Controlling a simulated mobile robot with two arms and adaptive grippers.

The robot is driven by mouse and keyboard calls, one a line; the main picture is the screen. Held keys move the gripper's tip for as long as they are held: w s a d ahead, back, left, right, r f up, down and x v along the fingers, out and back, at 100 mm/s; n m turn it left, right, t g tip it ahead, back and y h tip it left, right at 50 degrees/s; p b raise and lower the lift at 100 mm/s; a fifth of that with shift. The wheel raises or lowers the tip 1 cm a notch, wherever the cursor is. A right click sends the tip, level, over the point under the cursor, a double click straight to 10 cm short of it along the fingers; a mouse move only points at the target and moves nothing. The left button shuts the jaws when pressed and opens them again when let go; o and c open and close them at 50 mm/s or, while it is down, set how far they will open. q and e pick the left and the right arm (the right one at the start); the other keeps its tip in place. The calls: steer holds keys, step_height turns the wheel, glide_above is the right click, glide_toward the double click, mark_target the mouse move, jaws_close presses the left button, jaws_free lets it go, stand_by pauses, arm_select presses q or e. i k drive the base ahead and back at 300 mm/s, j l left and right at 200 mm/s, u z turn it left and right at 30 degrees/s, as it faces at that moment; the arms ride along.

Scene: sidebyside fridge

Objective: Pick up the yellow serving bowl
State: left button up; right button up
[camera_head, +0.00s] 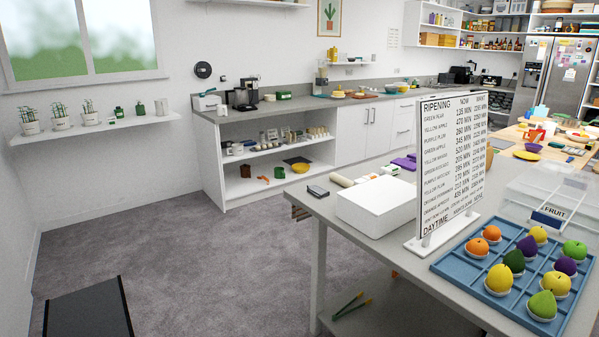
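A yellow bowl (300,168) sits on the lowest shelf of the open white cabinet under the back counter, near that shelf's right end. Its small size in the view leaves unclear whether it is the serving bowl. Another yellow rounded item (338,94) is on the counter above, and its shape is hard to make out. A small yellow item (403,88) shows further right on the counter. Neither of my grippers is in view.
The near table holds a white box (376,204), a ripening sign (451,160) and a blue divided tray (447,264) of fruit. The grey floor (200,270) between this table and the cabinet (213,172) is clear. A plant shelf (95,127) is on the left wall.

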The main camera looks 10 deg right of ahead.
mark_target(300, 167)
steer(key=i+u, duration=0.2)
steer(key=i, duration=0.3)
steer(key=i+l+u, duration=0.15)
steer(key=i, duration=0.35)
steer(key=i+l+u, duration=0.2)
steer(key=i, duration=0.35)
steer(key=i+l+u, duration=0.2)
steer(key=i, duration=0.8)
steer(key=i+j+z, duration=0.15)
steer(key=i, duration=0.85)
steer(key=i+j+z, duration=0.1)
steer(key=i, duration=0.45)
steer(key=i+l+z, duration=0.25)
steer(key=i+z, duration=0.15)
steer(key=i+l+z, duration=0.15)
steer(key=i+z, duration=0.7)
steer(key=i+j+z, duration=0.1)
steer(key=i+z, duration=0.35)
steer(key=i+j+z, duration=0.25)
steer(key=z, duration=0.15)
steer(key=i+l+u, duration=0.1)
steer(key=i, duration=0.4)
steer(key=i+l+u, duration=0.1)
steer(key=i, duration=0.4)
steer(key=i+l+u, duration=0.1)
steer(key=i, duration=0.4)
steer(key=i+l+u, duration=0.1)
steer(key=i+l, duration=0.2)
steer(key=i, duration=0.2)
